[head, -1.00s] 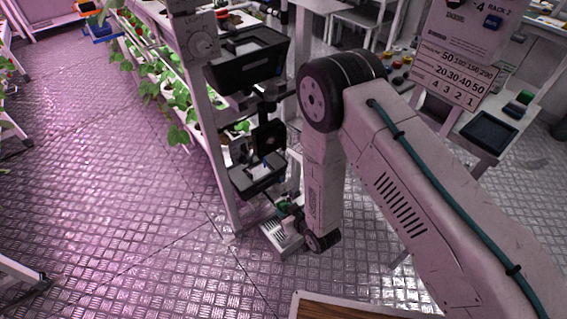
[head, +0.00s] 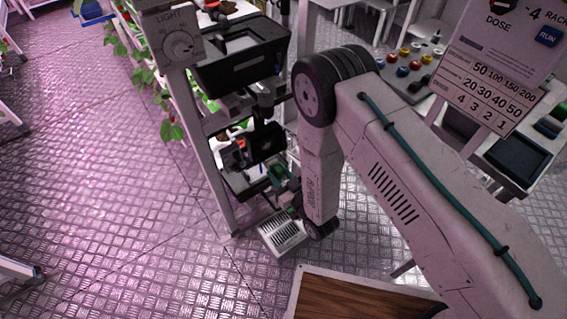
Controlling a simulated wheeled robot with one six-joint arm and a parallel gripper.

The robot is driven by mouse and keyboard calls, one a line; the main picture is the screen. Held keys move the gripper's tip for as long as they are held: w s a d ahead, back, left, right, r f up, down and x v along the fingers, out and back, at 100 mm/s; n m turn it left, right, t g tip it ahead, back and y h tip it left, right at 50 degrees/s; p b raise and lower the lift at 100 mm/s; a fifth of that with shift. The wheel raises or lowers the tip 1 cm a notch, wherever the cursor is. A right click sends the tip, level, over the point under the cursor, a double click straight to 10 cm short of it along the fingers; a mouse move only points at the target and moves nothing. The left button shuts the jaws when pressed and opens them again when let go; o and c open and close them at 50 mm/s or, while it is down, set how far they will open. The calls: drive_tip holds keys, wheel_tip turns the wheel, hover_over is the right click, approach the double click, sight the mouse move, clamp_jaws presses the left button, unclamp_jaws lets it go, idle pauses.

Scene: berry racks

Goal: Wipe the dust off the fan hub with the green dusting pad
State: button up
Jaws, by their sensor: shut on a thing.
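A small dark square unit that looks like the fan (head: 264,143) is on the rack in the head view, between the upper and lower black trays. Its hub is too small and dark to make out, and I cannot see whether dust is on it. My gripper (head: 281,176) is below and slightly right of the fan, partly hidden by my forearm. It is shut on the green dusting pad (head: 277,171), of which only a small green part shows. The pad appears apart from the fan, though the gap is hard to judge.
The rack's white post (head: 212,165) with a light dial (head: 181,46) stands left of the fan. Black trays (head: 243,60) sit above and below. A slotted white box (head: 283,232) is on the floor beneath. A wooden top (head: 350,298) is in front. Open floor lies left.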

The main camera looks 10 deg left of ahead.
sight(259, 150)
drive_tip(key=shift+w+x, duration=0.25)
drive_tip(key=shift+x, duration=2.1)
drive_tip(key=shift+w+a, duration=0.3)
drive_tip(key=shift+w, duration=0.05)
drive_tip(key=shift+x, duration=0.95)
drive_tip(key=shift+w+d, duration=0.1)
drive_tip(key=shift+w+d, duration=0.95)
drive_tip(key=shift+w, duration=0.2)
drive_tip(key=shift+w+d, duration=1)
drive_tip(key=shift+w, duration=0.15)
drive_tip(key=shift+s+a, duration=0.1)
drive_tip(key=shift+s, duration=0.05)
drive_tip(key=shift+s+a+r, duration=0.15)
drive_tip(key=shift+s+a, duration=1.95)
drive_tip(key=shift+s, duration=0.15)
drive_tip(key=shift+d, duration=0.1)
